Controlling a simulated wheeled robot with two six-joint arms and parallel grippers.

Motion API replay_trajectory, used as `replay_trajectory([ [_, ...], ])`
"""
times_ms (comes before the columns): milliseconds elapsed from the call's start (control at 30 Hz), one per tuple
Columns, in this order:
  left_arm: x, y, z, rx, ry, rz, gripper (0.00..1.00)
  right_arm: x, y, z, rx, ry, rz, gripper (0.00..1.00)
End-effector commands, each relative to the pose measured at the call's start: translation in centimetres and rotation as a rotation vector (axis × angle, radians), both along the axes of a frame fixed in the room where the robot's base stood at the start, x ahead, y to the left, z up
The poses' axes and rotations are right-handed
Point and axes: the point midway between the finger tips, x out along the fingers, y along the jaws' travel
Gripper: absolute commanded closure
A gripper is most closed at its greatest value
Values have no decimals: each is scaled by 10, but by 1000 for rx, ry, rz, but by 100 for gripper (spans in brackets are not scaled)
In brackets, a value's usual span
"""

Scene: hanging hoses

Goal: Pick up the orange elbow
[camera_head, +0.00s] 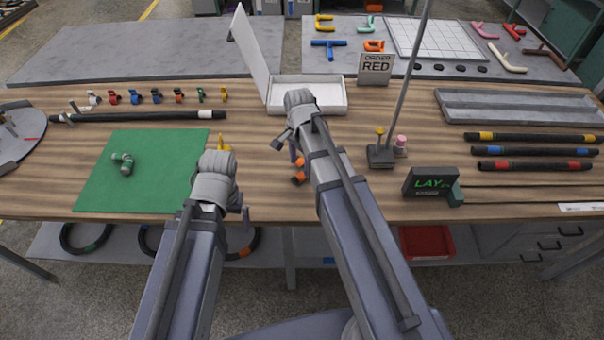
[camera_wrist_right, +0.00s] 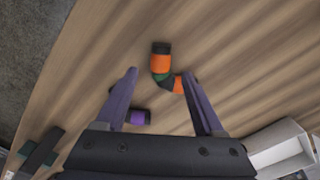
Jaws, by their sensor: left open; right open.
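The orange elbow (camera_head: 299,172) lies on the wooden bench, partly hidden by my right arm in the head view. In the right wrist view the orange elbow (camera_wrist_right: 161,64) shows a dark end and a green band at its bend. It lies at and just beyond the fingertips of my right gripper (camera_wrist_right: 159,74), which is open and empty. In the head view my right gripper (camera_head: 291,143) is above the bench, just behind the elbow. My left gripper (camera_head: 241,206) is near the bench's front edge, its fingers partly hidden; it holds nothing that I can see.
A purple and black piece (camera_wrist_right: 138,117) lies between the right fingers, nearer the palm. A green mat (camera_head: 150,185) with a green fitting (camera_head: 123,163) is left. An open white box (camera_head: 330,95) stands behind. A stand with a tall rod (camera_head: 380,157) is right of my right arm.

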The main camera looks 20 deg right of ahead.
Motion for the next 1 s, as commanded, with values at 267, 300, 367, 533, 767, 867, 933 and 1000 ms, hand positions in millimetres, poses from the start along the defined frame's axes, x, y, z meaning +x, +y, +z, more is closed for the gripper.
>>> replay_trajectory([
  [267, 0, 0, -11, 0, 0, 0, 0, -1, 1, -11, 0, 0, 1, 30],
  [300, 0, 0, -15, 0, 0, 0, 0, -1, 2, -15, 0, 0, 1, 30],
  [367, 0, 0, -22, 0, 0, 0, 0, -1, 3, -22, 0, 0, 1, 30],
  [533, 0, 0, -44, 0, 0, 0, 0, -2, 5, -44, 0, 0, 1, 30],
  [767, 0, 0, -52, 0, 0, 0, 0, -3, 4, -52, 0, 0, 1, 30],
  [867, 0, 0, -51, 0, 0, 0, 0, -2, 4, -51, 0, 0, 1, 30],
  [933, 0, 0, -51, 0, 0, 0, 0, -2, 4, -51, 0, 0, 1, 31],
  [1000, 0, 0, -51, 0, 0, 0, 0, -2, 4, -51, 0, 0, 1, 39],
])
